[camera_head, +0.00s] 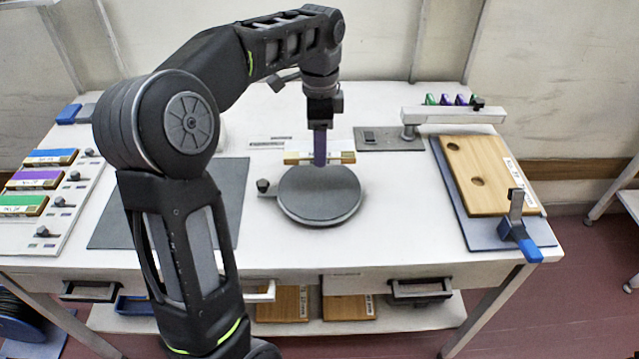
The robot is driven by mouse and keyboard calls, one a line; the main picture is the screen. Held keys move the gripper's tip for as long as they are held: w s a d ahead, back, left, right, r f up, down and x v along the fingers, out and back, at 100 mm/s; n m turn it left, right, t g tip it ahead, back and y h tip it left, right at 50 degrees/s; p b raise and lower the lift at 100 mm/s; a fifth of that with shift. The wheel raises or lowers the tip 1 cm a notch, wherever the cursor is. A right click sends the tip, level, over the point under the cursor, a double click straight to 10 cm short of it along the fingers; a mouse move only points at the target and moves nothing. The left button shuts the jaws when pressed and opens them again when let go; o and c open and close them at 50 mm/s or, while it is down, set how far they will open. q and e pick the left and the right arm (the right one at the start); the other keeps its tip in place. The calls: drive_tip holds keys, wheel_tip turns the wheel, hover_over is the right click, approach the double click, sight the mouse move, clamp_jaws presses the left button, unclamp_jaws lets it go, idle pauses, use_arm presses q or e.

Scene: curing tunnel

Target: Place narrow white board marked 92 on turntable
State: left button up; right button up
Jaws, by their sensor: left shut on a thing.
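The narrow white board (294,157) with tan ends shows crosswise at the far edge of the turntable; its marking is too small to read. My left gripper (320,160) points down from above and is shut on the middle of the board, hiding part of it. The turntable (320,200) is a round dark grey disc with a small knob at its left, and its top is bare. I cannot tell whether the board touches the disc or hangs just above it. My right gripper is not in view.
A rack at left holds blue (50,157), purple (37,179) and green (24,204) boards. A dark mat (222,215) lies left of the turntable.

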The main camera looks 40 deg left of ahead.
use_arm(q)
hover_over(320, 188)
wheel_tip(320, 188, down, 6)
drive_tip(key=shift+a+r, duration=0.1)
drive_tip(key=shift+f+p, duration=0.3)
drive_tip(key=shift+f, duration=1.65)
drive_tip(key=shift+f, duration=0.1)
drive_tip(key=shift+f, duration=0.15)
drive_tip(key=o, duration=1.4)
wheel_tip(320, 188, up, 13)
drive_tip(key=shift+f, duration=0.2)
